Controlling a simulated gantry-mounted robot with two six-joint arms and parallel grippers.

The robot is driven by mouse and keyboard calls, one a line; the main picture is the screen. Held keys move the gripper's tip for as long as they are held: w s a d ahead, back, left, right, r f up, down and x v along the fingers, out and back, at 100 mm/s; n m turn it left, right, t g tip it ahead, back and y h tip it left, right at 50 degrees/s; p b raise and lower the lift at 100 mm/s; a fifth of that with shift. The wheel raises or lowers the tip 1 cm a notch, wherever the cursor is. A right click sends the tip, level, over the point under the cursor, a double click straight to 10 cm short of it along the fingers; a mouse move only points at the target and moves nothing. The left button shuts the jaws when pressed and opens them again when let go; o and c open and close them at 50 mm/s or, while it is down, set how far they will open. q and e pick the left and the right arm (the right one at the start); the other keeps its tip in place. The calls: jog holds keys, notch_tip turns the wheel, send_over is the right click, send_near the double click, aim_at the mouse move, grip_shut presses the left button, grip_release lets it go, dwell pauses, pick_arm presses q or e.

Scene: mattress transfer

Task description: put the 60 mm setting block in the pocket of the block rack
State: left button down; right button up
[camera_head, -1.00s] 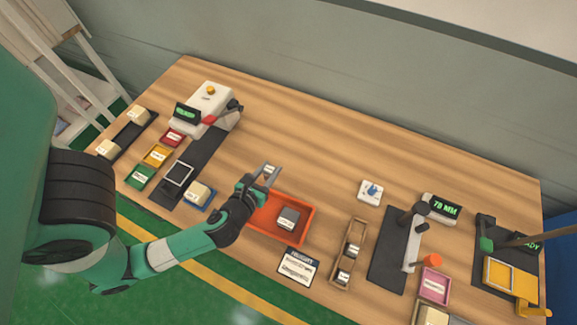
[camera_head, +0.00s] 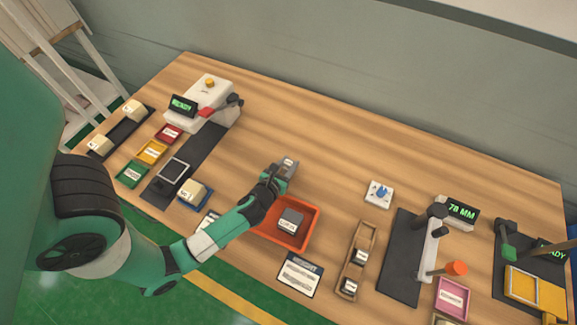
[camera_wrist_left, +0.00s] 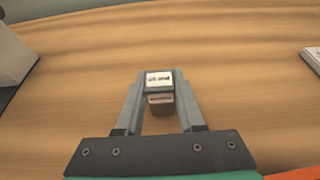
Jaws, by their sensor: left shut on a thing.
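My left gripper (camera_head: 285,170) is shut on a small grey setting block (camera_wrist_left: 159,86) with a white label, too small to read. The left wrist view shows the block between the two fingertips, over bare wood. In the head view the gripper is beyond the far edge of the orange tray (camera_head: 262,236). The wooden block rack (camera_head: 367,237) is to its right and nearer the front edge. Two labelled blocks (camera_head: 360,256) sit in the rack, and its far part looks empty. My right gripper is not in view.
A dark block with a white label (camera_head: 291,220) lies in the orange tray. A height card (camera_head: 300,275) lies in front. A gauge stand on a black mat (camera_head: 400,265) with a 78 MM display (camera_head: 461,212) is right of the rack. The back middle is clear.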

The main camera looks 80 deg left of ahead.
pick_arm(q)
jog(key=c, duration=0.5)
grip_release()
jog(key=shift+d+r, duration=0.1)
jog(key=shift+r, duration=0.1)
jog(key=p+v, duration=0.2)
jog(key=v, duration=0.8)
jog(key=shift+d, duration=0.1)
jog(key=shift+v, duration=0.8)
